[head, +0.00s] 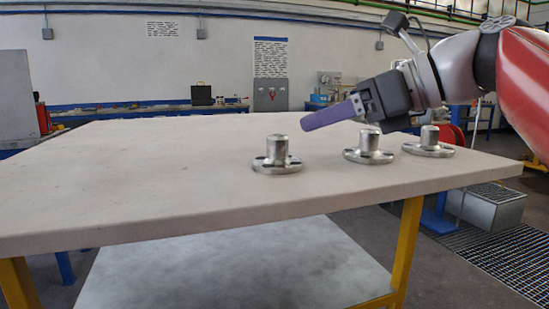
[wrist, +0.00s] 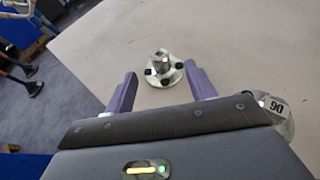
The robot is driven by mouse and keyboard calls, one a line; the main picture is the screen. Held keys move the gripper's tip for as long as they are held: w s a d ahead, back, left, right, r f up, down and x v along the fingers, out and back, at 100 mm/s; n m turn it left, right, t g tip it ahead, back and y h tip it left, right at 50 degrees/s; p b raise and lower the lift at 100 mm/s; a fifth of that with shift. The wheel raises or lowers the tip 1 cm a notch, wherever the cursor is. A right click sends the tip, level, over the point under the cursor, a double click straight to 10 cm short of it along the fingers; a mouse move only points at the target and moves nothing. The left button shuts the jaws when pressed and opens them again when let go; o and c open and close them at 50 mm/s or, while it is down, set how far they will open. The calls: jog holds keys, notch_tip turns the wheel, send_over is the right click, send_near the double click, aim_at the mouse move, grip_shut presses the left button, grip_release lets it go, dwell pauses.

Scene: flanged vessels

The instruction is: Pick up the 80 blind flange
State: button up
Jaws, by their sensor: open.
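Three grey metal flanges, each a round disc with an upright cylinder, stand on the table in the head view: left (head: 278,157), middle (head: 368,149) and right (head: 428,143). None shows a readable number there. My gripper (head: 312,121) has purple fingers and is above the table, apart from the flanges. In the wrist view my gripper (wrist: 160,76) is open and empty, with one flange (wrist: 163,70) seen between and beyond its fingertips. Another flange (wrist: 278,107), marked with what looks like 90, is partly hidden by the gripper body at the right.
The pale table top (head: 130,165) is clear to the left of the flanges. Its front edge lies close before them. Yellow legs (head: 407,245) hold it up, with a lower shelf (head: 235,270) beneath. Blue benches stand along the back wall.

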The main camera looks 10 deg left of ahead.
aim_at(284, 136)
jog(key=x, duration=0.3)
jog(key=b+x, duration=0.1)
jog(key=x, duration=0.3)
jog(key=shift+s+a+f, duration=0.1)
jog(key=shift+f, duration=0.2)
jog(key=shift+r, duration=0.1)
grip_shut()
